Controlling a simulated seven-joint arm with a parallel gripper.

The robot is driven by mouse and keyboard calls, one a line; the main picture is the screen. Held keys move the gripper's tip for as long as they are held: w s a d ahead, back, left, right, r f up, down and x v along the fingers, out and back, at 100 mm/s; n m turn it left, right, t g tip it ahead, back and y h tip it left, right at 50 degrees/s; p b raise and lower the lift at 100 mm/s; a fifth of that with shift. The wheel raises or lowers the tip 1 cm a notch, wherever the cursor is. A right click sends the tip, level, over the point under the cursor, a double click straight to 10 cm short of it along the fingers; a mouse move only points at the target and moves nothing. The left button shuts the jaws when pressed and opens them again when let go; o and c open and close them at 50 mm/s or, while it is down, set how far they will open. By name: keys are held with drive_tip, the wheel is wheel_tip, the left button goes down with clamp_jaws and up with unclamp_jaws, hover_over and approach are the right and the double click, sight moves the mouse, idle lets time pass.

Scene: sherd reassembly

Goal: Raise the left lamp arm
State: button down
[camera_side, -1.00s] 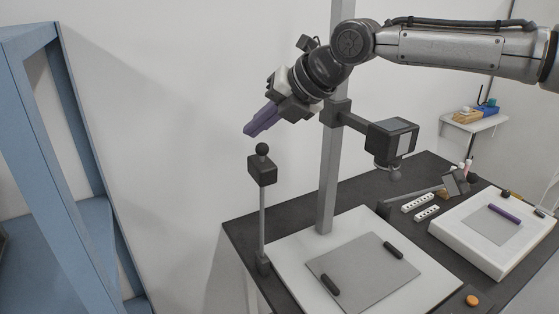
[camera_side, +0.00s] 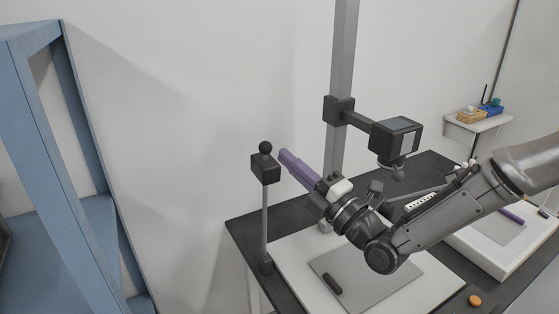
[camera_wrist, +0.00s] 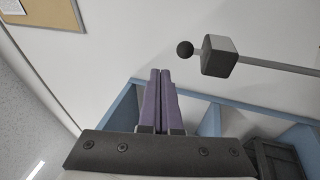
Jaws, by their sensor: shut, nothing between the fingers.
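The left lamp arm (camera_side: 264,220) stands upright at the left edge of the white base board, with a dark box head (camera_side: 265,168) and a round black knob (camera_side: 265,147) on top. My gripper (camera_side: 284,154) is shut and empty, its purple fingers pointing up and left, with the tips just right of the lamp head in the side view. In the wrist view the shut fingers (camera_wrist: 160,73) lie left of and below the lamp head (camera_wrist: 219,56), with a visible gap. The knob (camera_wrist: 184,49) and rod (camera_wrist: 280,66) show there too. The other lamp is largely hidden by my arm.
A grey column (camera_side: 341,75) carries a camera box (camera_side: 396,138) above the board. A grey mat with a black bar (camera_side: 332,284) lies below my arm. A blue frame (camera_side: 85,130) stands at the left.

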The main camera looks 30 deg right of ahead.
drive_tip(key=s+d+f, duration=0.3)
drive_tip(key=s, duration=0.2)
approach(273, 161)
drive_tip(key=w+r, duration=0.1)
drive_tip(key=w, duration=0.1)
drive_tip(key=w+a+r, duration=0.1)
drive_tip(key=w+r, duration=0.1)
drive_tip(key=w+a+r, duration=0.1)
drive_tip(key=w, duration=0.1)
drive_tip(key=shift+a+r, duration=0.15)
drive_tip(key=shift+r, duration=0.1)
drive_tip(key=x, duration=0.3)
drive_tip(key=shift+w+d+f, duration=0.1)
drive_tip(key=shift+d+f, duration=0.05)
drive_tip(key=shift+d, duration=0.2)
drive_tip(key=shift+w, duration=0.2)
drive_tip(key=shift+d, duration=0.1)
